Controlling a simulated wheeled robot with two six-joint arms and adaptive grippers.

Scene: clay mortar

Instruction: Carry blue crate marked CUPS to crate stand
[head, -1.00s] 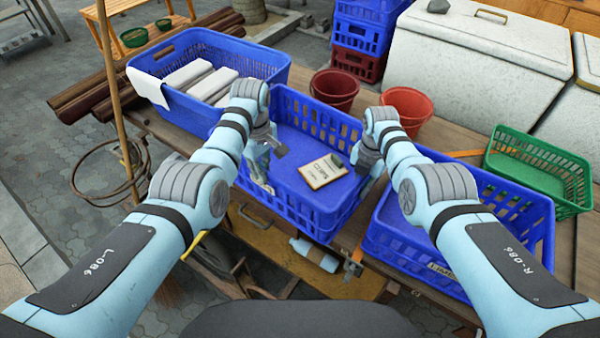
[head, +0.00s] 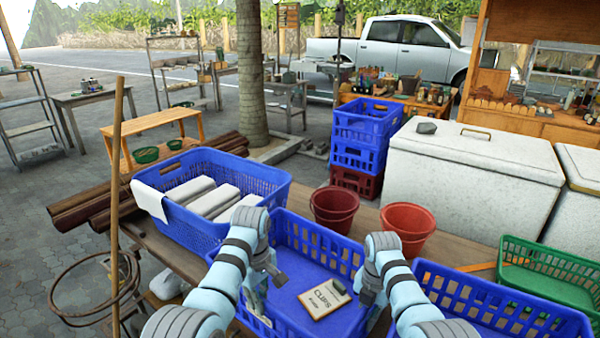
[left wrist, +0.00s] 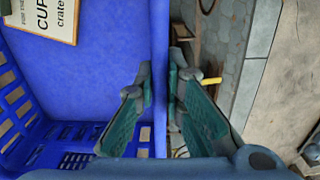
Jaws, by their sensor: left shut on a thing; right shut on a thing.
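The blue crate marked CUPS (head: 292,262) sits on the wooden table in front of me, with a card reading CUPS (head: 322,298) and a small grey lump inside. My left gripper (head: 262,284) is at its left side; in the left wrist view the left gripper (left wrist: 160,105) has its fingers on both sides of the crate wall (left wrist: 160,60). My right gripper (head: 370,288) is shut on the crate's right side, its fingertips partly hidden. I cannot tell for certain which thing is the crate stand; a low wooden stand (head: 150,122) is at back left.
A blue crate with white bundles (head: 270,178) stands close left, another blue crate (head: 470,290) close right. Two red buckets (head: 335,208) stand behind. A green crate (head: 550,265), stacked crates (head: 362,130) and a white chest (head: 470,185) lie beyond.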

